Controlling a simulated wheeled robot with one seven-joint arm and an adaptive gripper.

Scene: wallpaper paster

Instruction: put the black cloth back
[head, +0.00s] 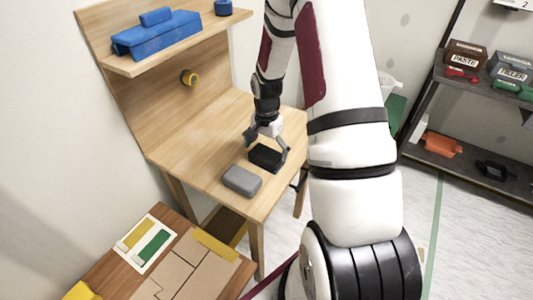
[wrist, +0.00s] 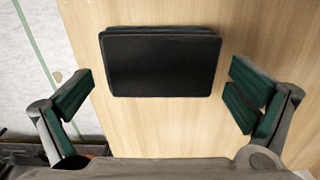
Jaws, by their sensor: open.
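The black cloth (head: 265,158) looks like a folded, flat, dark block lying on the wooden workbench (head: 215,120), close to its right edge. In the wrist view the black cloth (wrist: 160,62) lies flat, a dark rectangle with rounded corners and a second layer showing at its far edge. My gripper (head: 267,147) is just above it, pointing down. In the wrist view my gripper (wrist: 160,100) is open, with one green-padded finger to each side of the cloth. Neither finger appears to touch it, and nothing is held.
A grey block (head: 242,180) lies beside the cloth on the bench. A blue toolbox (head: 157,36) stands on the upper shelf. A lower wooden table (head: 155,268) stands in front. A dark shelf rack (head: 470,100) at right holds PASTE and FILLER boxes.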

